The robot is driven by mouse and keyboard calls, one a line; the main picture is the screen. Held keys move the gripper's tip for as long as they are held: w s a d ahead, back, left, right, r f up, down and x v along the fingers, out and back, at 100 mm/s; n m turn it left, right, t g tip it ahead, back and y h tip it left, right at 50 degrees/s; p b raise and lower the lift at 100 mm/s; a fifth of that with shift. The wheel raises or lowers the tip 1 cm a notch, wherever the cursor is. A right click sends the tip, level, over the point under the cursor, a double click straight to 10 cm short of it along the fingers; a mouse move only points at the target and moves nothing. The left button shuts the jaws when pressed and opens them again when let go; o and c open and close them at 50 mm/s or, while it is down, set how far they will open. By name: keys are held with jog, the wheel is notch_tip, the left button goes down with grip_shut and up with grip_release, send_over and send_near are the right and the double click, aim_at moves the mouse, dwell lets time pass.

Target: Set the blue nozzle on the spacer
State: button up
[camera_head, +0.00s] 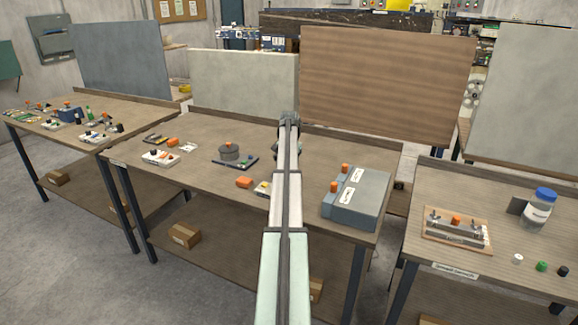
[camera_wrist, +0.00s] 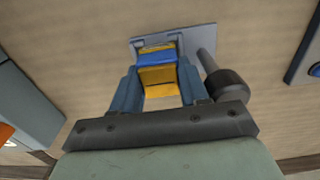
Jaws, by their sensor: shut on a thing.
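In the wrist view, my gripper (camera_wrist: 159,72) has its two blue-grey fingers shut on a blue and yellow piece. The blue part (camera_wrist: 156,59), which looks like the blue nozzle, lies across between yellow faces (camera_wrist: 158,76). A flat grey plate (camera_wrist: 203,37) shows just beyond the fingertips. I cannot tell whether the held piece touches it. I cannot make out the spacer for certain. In the head view my own arm hides the gripper and the held piece.
A dark knob on a grey rod (camera_wrist: 226,88) stands close to the right finger. A grey box with orange knobs (camera_head: 356,198) stands right of my arm.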

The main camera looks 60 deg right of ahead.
jog(key=shift+f, duration=0.15)
dwell(0.3)
jog(key=o, duration=1.1)
jog(key=shift+o, duration=0.6)
jog(key=shift+w, duration=0.1)
jog(key=shift+w, duration=0.1)
notch_tip(320, 180, up, 14)
jog(key=shift+s, duration=0.3)
